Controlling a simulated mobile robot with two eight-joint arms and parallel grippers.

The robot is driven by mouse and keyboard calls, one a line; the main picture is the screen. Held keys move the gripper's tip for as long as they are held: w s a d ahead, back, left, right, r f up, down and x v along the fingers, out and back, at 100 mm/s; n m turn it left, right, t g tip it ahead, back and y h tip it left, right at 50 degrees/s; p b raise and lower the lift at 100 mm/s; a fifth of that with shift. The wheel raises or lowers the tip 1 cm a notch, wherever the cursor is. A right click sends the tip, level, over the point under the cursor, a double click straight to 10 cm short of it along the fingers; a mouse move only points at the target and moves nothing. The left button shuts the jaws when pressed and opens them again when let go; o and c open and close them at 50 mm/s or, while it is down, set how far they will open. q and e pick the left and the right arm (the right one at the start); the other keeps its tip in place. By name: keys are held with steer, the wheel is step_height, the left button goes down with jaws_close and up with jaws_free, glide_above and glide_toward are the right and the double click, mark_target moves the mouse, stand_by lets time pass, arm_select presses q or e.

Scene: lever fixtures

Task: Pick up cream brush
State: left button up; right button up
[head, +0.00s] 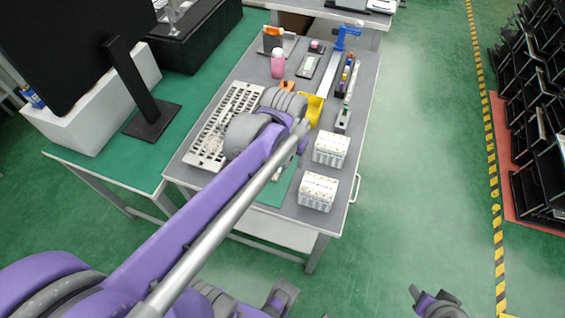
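I cannot pick out a cream brush for sure. A pale narrow bar (351,81) lies along the right side of the grey table, but I cannot tell if it is a brush. My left arm reaches over the table from the lower left. Its grey end joints cover part of the tabletop beside a yellow part (313,108). The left gripper's fingers do not show. My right gripper (434,299) is low at the bottom right, over the floor and away from the table. It is small and partly cut off, so its opening is unclear.
The grey table (231,73) holds a white perforated rack (217,128), a pink bottle (278,65), a blue clamp-like part (345,38) and two white boxes (331,149) (318,191). A black monitor (65,50) stands left. Black shelves (535,120) stand right. The floor between is clear.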

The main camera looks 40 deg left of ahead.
arm_select(q)
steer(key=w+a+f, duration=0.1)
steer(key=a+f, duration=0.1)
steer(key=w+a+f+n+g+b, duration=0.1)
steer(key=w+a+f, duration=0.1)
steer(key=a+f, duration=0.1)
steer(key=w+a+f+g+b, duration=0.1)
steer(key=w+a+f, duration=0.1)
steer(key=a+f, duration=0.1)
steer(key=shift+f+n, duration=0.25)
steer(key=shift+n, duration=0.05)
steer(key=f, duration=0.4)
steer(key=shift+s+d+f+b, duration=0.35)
steer(key=shift+b, duration=0.05)
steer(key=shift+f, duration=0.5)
arm_select(e)
steer(key=f, duration=0.1)
steer(key=s+f, duration=0.1)
steer(key=f, duration=0.1)
steer(key=shift+f, duration=0.3)
steer(key=shift+s, duration=0.1)
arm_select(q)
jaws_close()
